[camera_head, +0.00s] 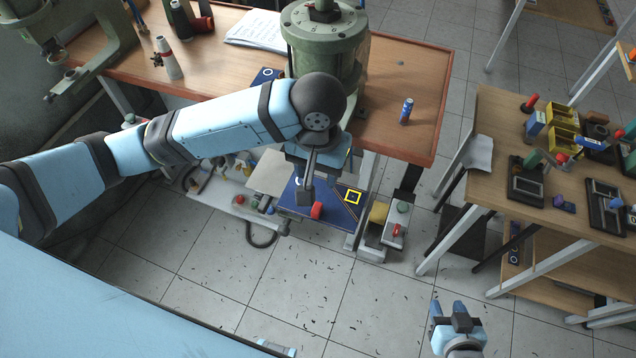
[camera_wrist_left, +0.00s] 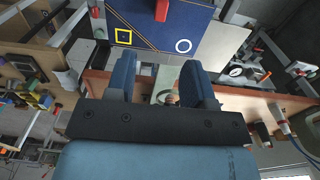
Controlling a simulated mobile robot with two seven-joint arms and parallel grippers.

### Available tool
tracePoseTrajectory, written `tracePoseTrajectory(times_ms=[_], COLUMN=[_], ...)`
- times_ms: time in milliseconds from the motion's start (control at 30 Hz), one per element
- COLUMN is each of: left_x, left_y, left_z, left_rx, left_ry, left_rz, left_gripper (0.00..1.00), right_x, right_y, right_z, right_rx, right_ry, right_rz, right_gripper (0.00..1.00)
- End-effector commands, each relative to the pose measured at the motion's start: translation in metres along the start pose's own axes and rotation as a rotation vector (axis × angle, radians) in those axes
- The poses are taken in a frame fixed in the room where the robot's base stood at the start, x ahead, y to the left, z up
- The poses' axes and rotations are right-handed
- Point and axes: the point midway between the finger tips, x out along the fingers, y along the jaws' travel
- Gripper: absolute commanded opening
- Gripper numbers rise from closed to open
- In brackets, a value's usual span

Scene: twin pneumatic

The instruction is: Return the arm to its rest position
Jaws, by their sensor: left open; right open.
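My left arm (camera_head: 215,128) reaches in from the left, its dark round joint in front of the green press. My left gripper (camera_wrist_left: 160,62) shows in the left wrist view with its two blue fingers spread and nothing seen between them. In the head view its fingertips are mostly hidden by the wrist. It is over the near edge of the wooden bench, close to the blue board (camera_head: 335,212) with a yellow square and white ring. My right gripper (camera_head: 448,308) is at the lower right above the floor, open and empty, apart from everything.
The green press (camera_head: 325,45) stands on the wooden bench (camera_head: 235,75). A side table (camera_head: 485,150) with yellow bins is at the right.

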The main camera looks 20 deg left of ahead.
Motion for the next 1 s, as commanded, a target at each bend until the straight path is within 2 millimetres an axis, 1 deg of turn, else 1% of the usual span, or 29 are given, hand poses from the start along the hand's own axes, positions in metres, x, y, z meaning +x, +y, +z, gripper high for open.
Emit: tracePoseTrajectory(times_ms=[33, 133, 433, 567, 700, 767, 867, 1000], left_x=[-0.005, -0.010, -0.011, -0.003, 0.008, 0.012, 0.020, 0.033], left_y=[0.000, 0.000, 0.002, 0.011, 0.026, 0.029, 0.028, 0.014], left_z=[0.000, 0.000, 0.002, 0.011, 0.027, 0.034, 0.043, 0.057], left_rx=[0.001, 0.001, 0.007, 0.049, 0.118, 0.139, 0.160, 0.163], left_ry=[0.001, 0.001, 0.001, 0.014, 0.063, 0.094, 0.151, 0.231], left_rz=[0.001, 0.001, 0.009, 0.070, 0.190, 0.238, 0.297, 0.333], left_gripper=[0.48, 0.48, 0.48, 0.48, 0.48, 0.48, 0.48, 0.48], right_x=[0.000, 0.000, 0.000, 0.000, 0.000, 0.000, 0.000, 0.000], right_y=[0.000, 0.000, -0.001, -0.001, -0.001, -0.001, -0.001, -0.001], right_z=[0.000, 0.000, 0.000, 0.000, 0.000, 0.000, 0.000, 0.000], right_rx=[0.000, 0.000, 0.001, 0.001, 0.000, 0.000, 0.000, 0.000], right_ry=[0.000, 0.001, 0.000, 0.000, 0.000, 0.000, 0.000, 0.000], right_rz=[0.000, -0.001, -0.001, -0.001, -0.001, -0.001, -0.001, -0.001], right_gripper=[0.43, 0.43, 0.43, 0.43, 0.43, 0.43, 0.43, 0.43])
